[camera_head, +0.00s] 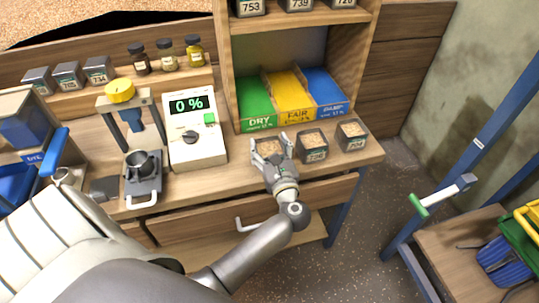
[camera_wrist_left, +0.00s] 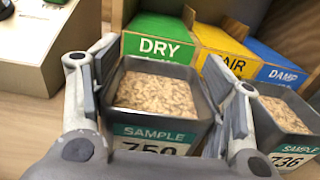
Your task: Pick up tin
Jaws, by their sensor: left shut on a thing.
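A dark square tin (camera_wrist_left: 160,135) with a teal SAMPLE label, number partly hidden but looking like 750, is filled with pale grain. It sits between the fingers of my left gripper (camera_wrist_left: 160,72), which is shut on its two sides. In the head view the same tin (camera_head: 269,147) is at the bench's front, with my left gripper (camera_head: 272,156) over it from the front. Whether the tin touches the bench is hard to tell. My right gripper is not in view.
Two similar tins (camera_head: 313,146) (camera_head: 352,135) stand to the right, the nearer one close to my finger. Green DRY (camera_head: 256,101), yellow FAIR (camera_head: 290,95) and blue DAMP (camera_head: 325,90) bins stand behind. A meter (camera_head: 196,130) reading 0 % stands to the left.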

